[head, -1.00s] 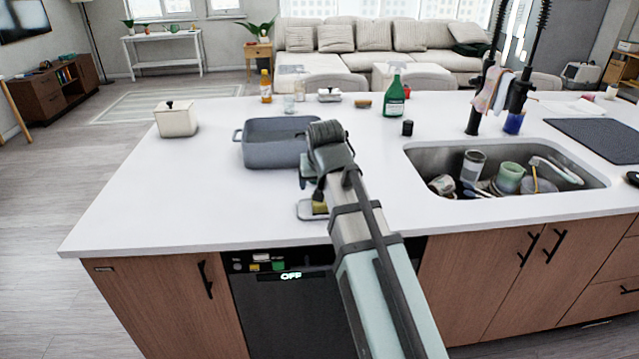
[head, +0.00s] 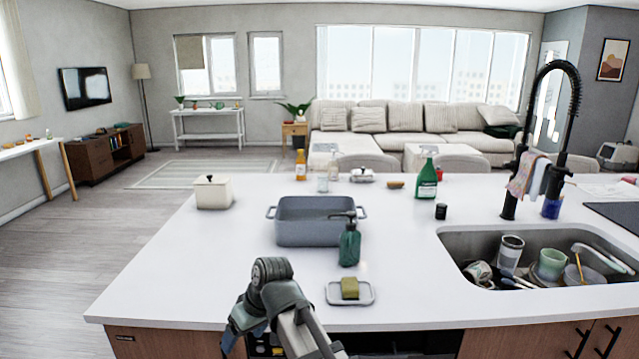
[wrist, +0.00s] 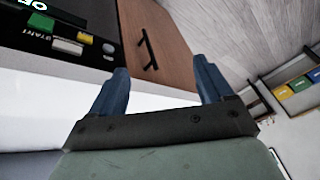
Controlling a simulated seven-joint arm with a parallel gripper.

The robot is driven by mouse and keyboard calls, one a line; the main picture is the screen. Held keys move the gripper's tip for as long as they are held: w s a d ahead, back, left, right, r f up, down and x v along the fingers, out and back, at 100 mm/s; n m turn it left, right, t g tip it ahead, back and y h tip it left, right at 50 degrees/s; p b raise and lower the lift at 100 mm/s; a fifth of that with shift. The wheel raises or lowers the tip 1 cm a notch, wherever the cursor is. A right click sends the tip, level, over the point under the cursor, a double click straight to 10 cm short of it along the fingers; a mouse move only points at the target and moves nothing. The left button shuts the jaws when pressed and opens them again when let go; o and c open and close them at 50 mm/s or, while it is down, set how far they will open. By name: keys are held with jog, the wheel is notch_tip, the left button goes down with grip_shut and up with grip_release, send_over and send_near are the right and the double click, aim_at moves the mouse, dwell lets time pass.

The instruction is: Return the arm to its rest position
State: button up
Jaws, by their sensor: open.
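My gripper (wrist: 160,85) shows in the wrist view with its two blue fingers apart and nothing between them. In the head view my gripper (head: 232,338) hangs at the front edge of the white island counter, left of the soap dish, pointing down. It is apart from the objects on the counter. The wrist view looks past the fingers at a wooden cabinet door (wrist: 165,45) with a black handle and at the dishwasher panel (wrist: 70,40).
On the counter (head: 160,270) stand a grey roasting pan (head: 300,235), a green soap dispenser (head: 349,245), a soap dish with a sponge (head: 350,290), a white canister (head: 212,192) and a green spray bottle (head: 427,180). The sink (head: 470,245) at right holds dishes. The counter's left front is clear.

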jog(key=s+a+f+n+g, duration=0.15)
jog(key=s+f, duration=0.25)
jog(key=f, duration=0.6)
jog(key=s+d+f+m+g+h, duration=0.1)
jog(key=s+d+f+m, duration=0.15)
jog(key=d+f, duration=0.9)
jog(key=s+d+f+m+g+h, duration=0.2)
jog(key=d+f+m, duration=0.2)
jog(key=d+f, duration=0.7)
jog(key=s+d+f+m+g, duration=0.1)
jog(key=s+d+f, duration=0.3)
jog(key=s+f, duration=0.2)
jog(key=s+d+f+m+g+h, duration=0.1)
jog(key=s+d+f+m, duration=0.1)
jog(key=s+d+f, duration=0.2)
jog(key=s+d+f+m+g, duration=0.1)
jog(key=s+d+f, duration=0.3)
jog(key=s+f, duration=0.5)
jog(key=s, duration=0.3)
jog(key=shift+s+d+f, duration=0.35)
jog(key=shift+s+f, duration=0.05)
jog(key=shift+g, duration=0.25)
